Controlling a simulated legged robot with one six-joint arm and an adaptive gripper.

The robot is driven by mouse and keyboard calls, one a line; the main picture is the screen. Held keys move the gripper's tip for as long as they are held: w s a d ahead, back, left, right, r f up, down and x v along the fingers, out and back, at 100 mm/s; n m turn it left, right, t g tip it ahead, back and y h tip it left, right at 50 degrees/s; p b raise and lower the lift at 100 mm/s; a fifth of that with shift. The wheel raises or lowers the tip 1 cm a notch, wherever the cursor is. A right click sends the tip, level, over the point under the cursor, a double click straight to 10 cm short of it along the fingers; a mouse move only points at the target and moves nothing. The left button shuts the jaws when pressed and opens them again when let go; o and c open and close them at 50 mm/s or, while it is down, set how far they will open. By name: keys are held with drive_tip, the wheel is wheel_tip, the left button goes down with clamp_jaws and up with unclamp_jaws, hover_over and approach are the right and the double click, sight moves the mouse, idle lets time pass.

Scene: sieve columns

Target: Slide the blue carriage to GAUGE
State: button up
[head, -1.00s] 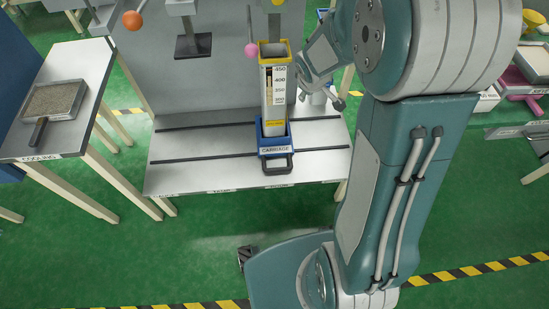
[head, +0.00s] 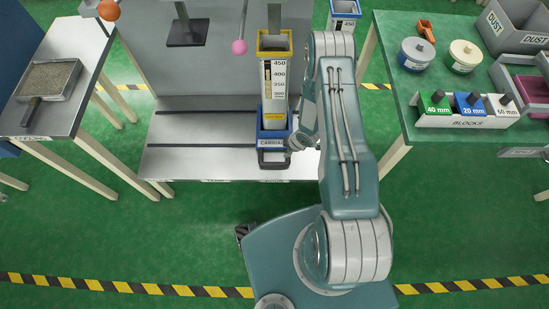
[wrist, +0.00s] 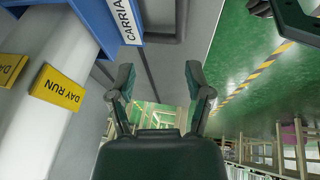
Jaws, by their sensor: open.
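The blue carriage (head: 272,134) stands on the grey bench (head: 200,160), holding an upright clear column (head: 273,85) with a yellow rim and a number scale. Its dark handle (head: 273,163) sticks out at the front. My gripper (head: 299,141) is just right of the carriage, partly hidden by my arm. In the wrist view, my gripper (wrist: 160,88) is open with nothing between its fingers. There the blue carriage (wrist: 105,18) is at upper left, and its dark handle (wrist: 168,38) lies beyond the fingertips. Contact is not visible. The bench-edge labels are too small to read; I cannot pick out GAUGE.
Dark rails (head: 200,146) run along the bench. A pink ball (head: 239,47) on a rod hangs left of the column. A side table (head: 92,60) with a sieve tray is at left. A green table (head: 400,85) with a BLOCKS rack (head: 465,122) is at right.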

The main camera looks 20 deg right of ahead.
sight(275, 163)
drive_tip(key=shift+n+y, duration=0.4)
drive_tip(key=a+f, duration=0.1)
drive_tip(key=f, duration=0.3)
drive_tip(key=a+f, duration=0.2)
drive_tip(key=f, duration=0.2)
drive_tip(key=a+f, duration=0.1)
drive_tip(key=f, duration=0.3)
drive_tip(key=shift+w+a+f, duration=0.15)
drive_tip(key=shift+w+f, duration=0.15)
drive_tip(key=shift+w, duration=0.1)
drive_tip(key=shift+w+a+f, duration=0.15)
drive_tip(key=shift+a+f, duration=0.1)
drive_tip(key=shift+f, duration=0.15)
drive_tip(key=shift+c, duration=0.3)
clamp_jaws()
